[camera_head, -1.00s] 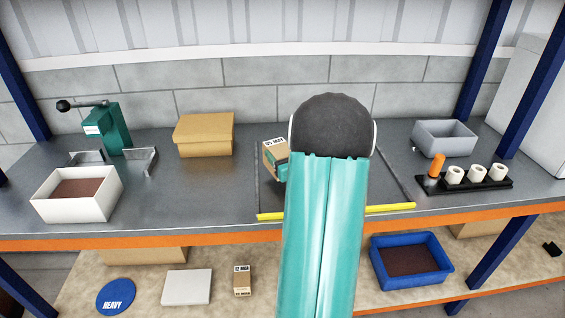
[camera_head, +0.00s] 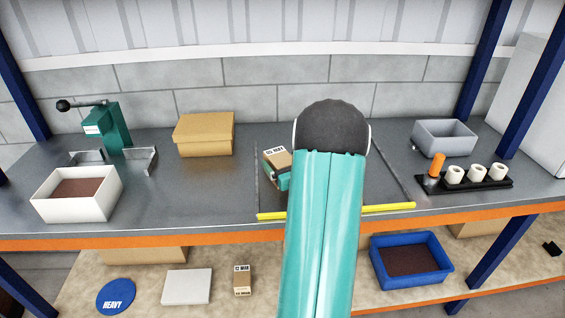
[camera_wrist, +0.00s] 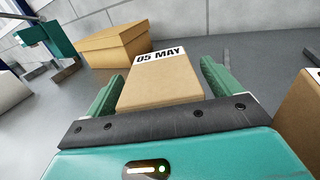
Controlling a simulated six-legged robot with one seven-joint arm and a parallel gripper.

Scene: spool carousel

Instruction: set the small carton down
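The small carton (camera_head: 277,158), brown with a white "05 MAY" label, shows just left of my arm in the head view. In the wrist view the carton (camera_wrist: 160,88) sits between the two green fingers of my gripper (camera_wrist: 162,92), which appear closed on its sides. In the head view the gripper is mostly hidden behind my arm; one teal finger shows by the carton. The carton is tilted in the head view, over the bench area with a yellow front strip (camera_head: 390,208). I cannot tell whether its underside touches the bench.
Another brown box (camera_wrist: 303,115) shows at the right edge of the wrist view. A cardboard box (camera_head: 204,136), white bin (camera_head: 78,205) and teal press (camera_head: 113,127) stand left. A grey bin (camera_head: 444,138) and black spool rack (camera_head: 465,184) stand right.

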